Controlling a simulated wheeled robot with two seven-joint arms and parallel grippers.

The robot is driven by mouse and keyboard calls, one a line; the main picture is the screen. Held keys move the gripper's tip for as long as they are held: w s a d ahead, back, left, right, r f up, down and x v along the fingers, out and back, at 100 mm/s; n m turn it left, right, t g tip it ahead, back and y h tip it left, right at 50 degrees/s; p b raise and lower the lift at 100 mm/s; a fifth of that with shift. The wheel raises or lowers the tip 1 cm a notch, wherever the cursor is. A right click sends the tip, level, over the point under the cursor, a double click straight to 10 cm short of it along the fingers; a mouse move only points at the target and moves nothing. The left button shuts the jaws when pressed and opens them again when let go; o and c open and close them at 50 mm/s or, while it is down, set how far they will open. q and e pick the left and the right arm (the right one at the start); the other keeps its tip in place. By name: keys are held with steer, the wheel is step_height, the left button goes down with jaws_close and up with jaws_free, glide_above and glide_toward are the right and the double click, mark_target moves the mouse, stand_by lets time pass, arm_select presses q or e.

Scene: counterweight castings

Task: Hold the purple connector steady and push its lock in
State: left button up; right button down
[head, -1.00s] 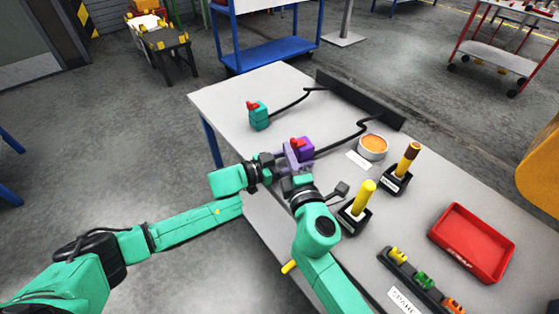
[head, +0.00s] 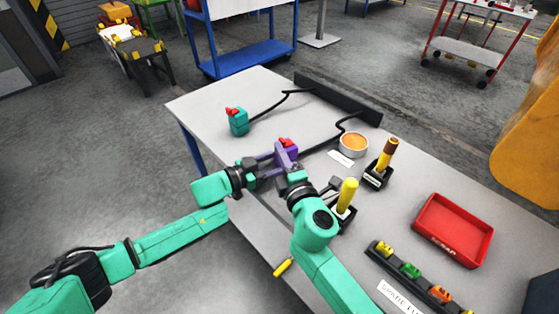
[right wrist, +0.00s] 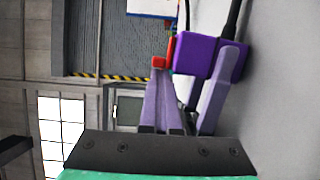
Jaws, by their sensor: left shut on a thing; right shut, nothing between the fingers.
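The purple connector (head: 291,150) is near the table's front left edge, with a red lock (head: 285,142) at its top. My left gripper (head: 277,157) is shut on the connector from the left. My right gripper (head: 292,168) is shut and empty, just in front of the connector. In the right wrist view the connector (right wrist: 205,57) is close ahead, and the red lock (right wrist: 160,63) shows at the tips of my right fingers (right wrist: 163,73). I cannot tell whether they touch it, or how deep the lock sits. A black cable runs from the connector.
A teal connector (head: 238,123) with a red top stands farther back on the table (head: 205,103). To the right are an orange-filled round tin (head: 353,145), two upright handled tools in black stands (head: 347,195) (head: 383,165), a red tray (head: 453,231) and a rack of coloured parts (head: 410,270).

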arm_select(q)
steer(key=shift+a+f, duration=0.1)
steer(key=shift+f, duration=0.05)
arm_select(e)
steer(key=s+a, duration=0.1)
steer(key=s, duration=0.1)
steer(key=s+a, duration=0.1)
steer(key=shift+s+a, duration=0.3)
steer(key=shift+s, duration=0.05)
steer(key=v, duration=0.8)
steer(key=shift+s+d+r, duration=0.1)
steer(key=shift+s+r, duration=0.05)
steer(key=shift+s, duration=0.1)
arm_select(q)
steer(key=shift+s, duration=0.1)
steer(key=o, duration=1)
steer(key=shift+o, duration=0.3)
arm_select(e)
steer(key=shift+w, duration=0.1)
